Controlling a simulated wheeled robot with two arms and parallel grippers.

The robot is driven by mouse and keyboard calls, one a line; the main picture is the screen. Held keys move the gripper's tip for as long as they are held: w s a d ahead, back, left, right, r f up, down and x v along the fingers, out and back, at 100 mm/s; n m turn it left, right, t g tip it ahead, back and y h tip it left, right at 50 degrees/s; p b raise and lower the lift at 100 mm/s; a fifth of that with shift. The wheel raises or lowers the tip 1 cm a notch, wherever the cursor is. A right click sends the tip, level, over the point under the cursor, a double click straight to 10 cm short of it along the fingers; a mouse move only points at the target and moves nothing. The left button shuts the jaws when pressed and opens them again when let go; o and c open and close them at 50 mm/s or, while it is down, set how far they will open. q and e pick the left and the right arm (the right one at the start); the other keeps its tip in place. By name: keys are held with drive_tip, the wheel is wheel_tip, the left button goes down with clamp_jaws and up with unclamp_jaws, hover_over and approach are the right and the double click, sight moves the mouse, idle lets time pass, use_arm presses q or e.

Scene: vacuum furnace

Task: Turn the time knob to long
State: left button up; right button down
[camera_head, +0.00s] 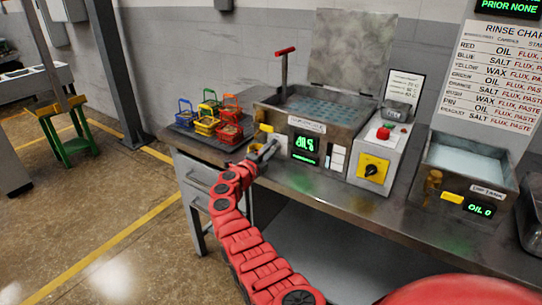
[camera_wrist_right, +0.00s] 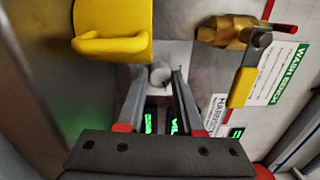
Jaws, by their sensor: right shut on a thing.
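A small round grey knob (camera_wrist_right: 160,74) sits on the pale front panel of the tank unit (camera_head: 265,112). In the wrist view it lies between the two fingertips of my right gripper (camera_wrist_right: 160,78). My right gripper (camera_head: 267,150) is shut on this knob, at the left part of the tank's front in the head view. The gripper hides the knob there, and I cannot read its setting or marking. A green-lit display (camera_head: 304,148) is just right of the gripper. My left gripper is not in view.
A yellow handle (camera_wrist_right: 115,28) and a brass valve with a yellow lever (camera_wrist_right: 243,88) are close to the fingers. Coloured baskets (camera_head: 208,116) stand to the left. A control box with a black rotary switch (camera_head: 373,169) and a dip tank (camera_head: 465,165) stand to the right.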

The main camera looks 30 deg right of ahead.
drive_tip(key=shift+f+m+b, duration=0.2)
drive_tip(key=shift+m+b, duration=0.7)
drive_tip(key=shift+m, duration=0.2)
drive_tip(key=shift+r, duration=0.1)
drive_tip(key=c, duration=0.5)
unclamp_jaws()
drive_tip(key=shift+c, duration=0.2)
drive_tip(key=shift+a, duration=0.1)
drive_tip(key=shift+s+a, duration=0.15)
drive_tip(key=shift+a, duration=0.4)
drive_tip(key=r+v, duration=0.1)
drive_tip(key=v, duration=1.5)
drive_tip(key=shift+f, duration=0.45)
